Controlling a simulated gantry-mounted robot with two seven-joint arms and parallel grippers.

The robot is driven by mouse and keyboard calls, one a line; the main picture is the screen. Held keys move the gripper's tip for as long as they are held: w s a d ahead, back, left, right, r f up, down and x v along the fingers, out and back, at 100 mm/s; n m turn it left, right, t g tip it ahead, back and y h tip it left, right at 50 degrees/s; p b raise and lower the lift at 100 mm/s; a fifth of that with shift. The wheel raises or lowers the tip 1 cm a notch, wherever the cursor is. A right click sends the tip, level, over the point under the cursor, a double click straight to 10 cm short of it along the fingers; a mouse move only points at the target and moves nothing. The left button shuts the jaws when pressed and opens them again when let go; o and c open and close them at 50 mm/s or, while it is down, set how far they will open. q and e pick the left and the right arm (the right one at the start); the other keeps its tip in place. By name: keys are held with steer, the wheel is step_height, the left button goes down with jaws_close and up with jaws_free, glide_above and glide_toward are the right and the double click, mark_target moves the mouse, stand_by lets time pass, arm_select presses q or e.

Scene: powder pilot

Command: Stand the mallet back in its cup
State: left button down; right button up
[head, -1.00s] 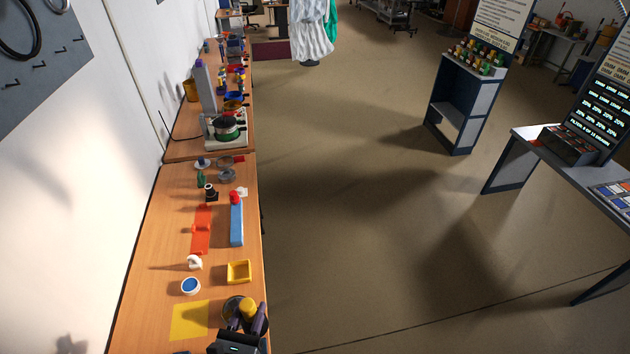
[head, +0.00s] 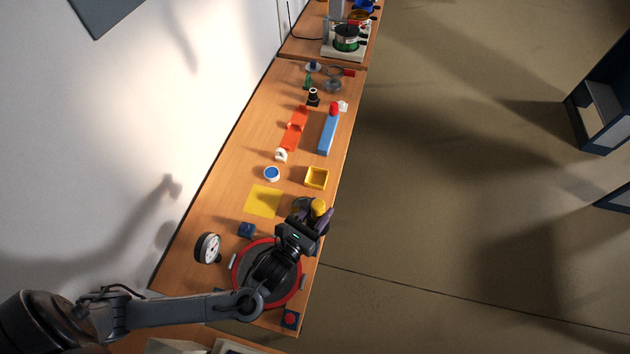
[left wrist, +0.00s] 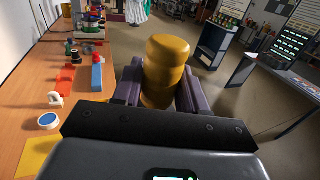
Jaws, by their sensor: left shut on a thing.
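My left gripper (head: 316,218) is shut on a rounded, ridged yellow piece, which looks like the mallet (head: 318,207). The left wrist view shows the mallet (left wrist: 167,70) upright between the two purple-grey fingers; its lower end is hidden by the gripper body. A dark round rim (head: 299,203), possibly the cup, shows just left of the mallet in the head view. It is mostly covered by the gripper, so I cannot tell whether the mallet is inside it or above it. My right gripper is not in view.
The bench's right edge is close to the gripper.

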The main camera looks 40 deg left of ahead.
arm_select(q)
steer(key=w+a+f+n+g+y+b, duration=0.1)
steer(key=w+a+f+n+y+b, duration=0.1)
steer(key=w+a+f+b, duration=0.5)
steer(key=w+a+f+n+y+b, duration=0.2)
steer(key=w+a+f+y+b, duration=0.2)
steer(key=w+a+f+b, duration=0.3)
steer(key=w+a+f+n+g+y+b, duration=0.1)
steer(key=w+a+f+b, duration=0.6)
steer(key=w+f+b, duration=0.7)
steer(key=shift+w+a+f+n+g+y+b, duration=0.25)
steer(key=shift+w+n+y+b, duration=0.7)
steer(key=shift+b, duration=2.5)
steer(key=shift+w+r+m, duration=0.15)
steer(key=shift+w+m, duration=0.05)
steer(key=shift+m, duration=0.05)
steer(key=shift+p, duration=0.45)
steer(key=shift+f+b, duration=0.3)
steer(key=shift+f, duration=0.15)
